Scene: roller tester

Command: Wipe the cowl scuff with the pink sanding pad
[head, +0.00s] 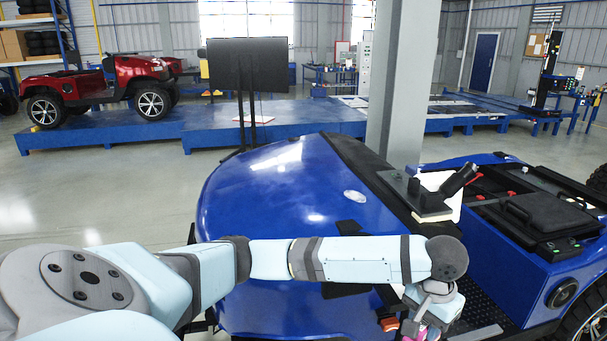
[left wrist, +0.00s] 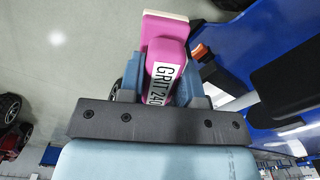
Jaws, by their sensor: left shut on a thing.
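The blue cowl (head: 290,200) fills the middle of the head view. A pale oval mark, which looks like the scuff (head: 355,196), lies on its upper right part. My left gripper (head: 428,322) is low at the right of the cowl, apart from the mark. In the head view only a bit of pink shows below the gripper; the rest of the pad is hidden. My right gripper is not in view.
A dark block with a tan underside (head: 432,216) sits on the black strip at the cowl's right edge. An orange piece (head: 389,323) is beside my left gripper. A grey pillar (head: 400,90) and a dark screen (head: 248,64) stand behind. The cowl's left part is clear.

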